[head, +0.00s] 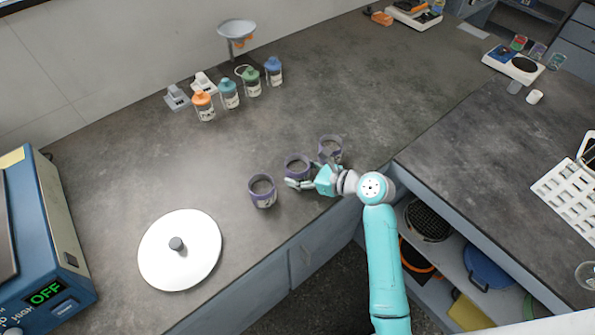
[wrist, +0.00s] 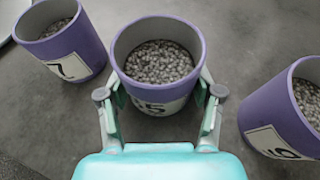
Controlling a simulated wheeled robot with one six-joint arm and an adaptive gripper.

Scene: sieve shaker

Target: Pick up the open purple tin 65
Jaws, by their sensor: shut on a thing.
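Three open purple tins stand in a row on the grey counter. The middle tin (head: 297,163) is between my gripper's fingers; in the wrist view this tin (wrist: 158,55) is filled with grey grains and its label, partly hidden by my gripper, shows a 5. My gripper (wrist: 160,100) is shut on it, one finger at each side of its wall. I cannot tell whether the tin is off the counter. The left tin (head: 262,190), with a 7 on its label, also shows in the wrist view (wrist: 62,38). The right tin (head: 330,148) also shows in the wrist view (wrist: 285,110).
A round white lid with a dark knob (head: 180,248) lies on the left. A blue machine (head: 42,235) reading OFF stands at the far left. Several capped jars (head: 228,94) and a funnel (head: 237,30) stand at the back. The counter's front edge is close to the tins.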

